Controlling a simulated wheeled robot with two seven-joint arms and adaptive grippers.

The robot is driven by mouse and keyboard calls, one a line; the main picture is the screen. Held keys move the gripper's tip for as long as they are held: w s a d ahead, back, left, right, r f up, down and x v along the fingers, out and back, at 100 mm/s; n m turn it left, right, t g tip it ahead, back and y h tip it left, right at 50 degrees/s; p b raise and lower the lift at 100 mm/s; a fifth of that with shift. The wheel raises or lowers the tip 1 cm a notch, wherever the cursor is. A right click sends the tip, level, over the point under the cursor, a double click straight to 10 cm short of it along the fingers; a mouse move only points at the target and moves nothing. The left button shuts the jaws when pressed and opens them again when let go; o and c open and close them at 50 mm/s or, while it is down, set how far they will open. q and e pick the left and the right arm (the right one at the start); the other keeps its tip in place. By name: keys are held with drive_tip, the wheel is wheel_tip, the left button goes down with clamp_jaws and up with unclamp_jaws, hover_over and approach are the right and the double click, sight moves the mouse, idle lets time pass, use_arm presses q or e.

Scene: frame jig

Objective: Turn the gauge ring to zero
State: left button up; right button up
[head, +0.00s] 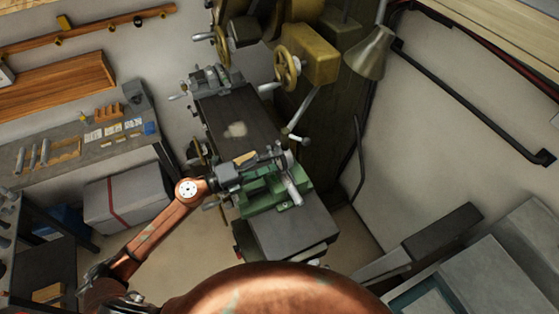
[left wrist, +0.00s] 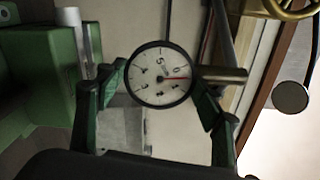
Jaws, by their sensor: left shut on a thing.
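The gauge (left wrist: 160,76) is a round white dial with a dark ring and a red needle in the left wrist view. The needle points right, close to the digit 0. My left gripper (left wrist: 158,82) is shut on the gauge ring, with a green-edged finger at each side of it. In the head view my left gripper (head: 236,172) reaches in from the left to the green vise area on the machine. The gauge itself is too small to make out there. My right gripper is not in view.
A green vise (head: 262,195) sits on the milling machine, beside a dark machine table (head: 238,125). A yellow handwheel (head: 287,68) and a lamp (head: 370,52) stand behind. A workbench (head: 90,150) and a grey box (head: 128,200) are at the left.

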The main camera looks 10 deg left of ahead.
use_arm(q)
drive_tip(key=shift+m+b, duration=2.15)
drive_tip(key=shift+m, duration=0.15)
drive_tip(key=o, duration=0.6)
drive_tip(key=shift+s+a+f, duration=0.1)
drive_tip(key=shift+s+a, duration=0.1)
drive_tip(key=shift+a, duration=0.15)
drive_tip(key=b+v, duration=0.3)
drive_tip(key=v, duration=0.3)
drive_tip(key=shift+s, duration=0.15)
